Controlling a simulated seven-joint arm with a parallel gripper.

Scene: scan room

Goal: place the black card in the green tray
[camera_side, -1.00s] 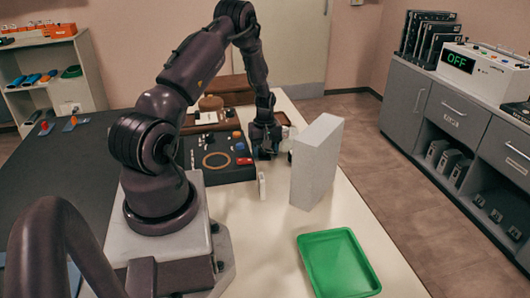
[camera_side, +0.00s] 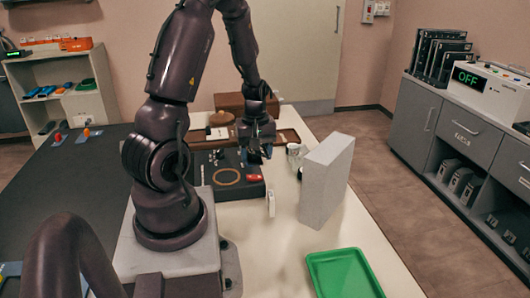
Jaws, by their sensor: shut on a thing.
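The green tray (camera_side: 346,274) lies empty on the pale table at the front right. My gripper (camera_side: 256,158) is above the far part of the black board with small items, well behind the tray and to its left. It is shut on a small dark thing, which looks like the black card (camera_side: 254,156). The card's outline is hard to make out against the dark fingers. I see no other black card lying on the table.
A tall grey-white block (camera_side: 326,181) stands between my gripper and the tray. A small white upright piece (camera_side: 271,203) stands left of it, and a white cup (camera_side: 294,153) behind it. The black board (camera_side: 238,188) holds a ring and small items. Pale table around the tray is clear.

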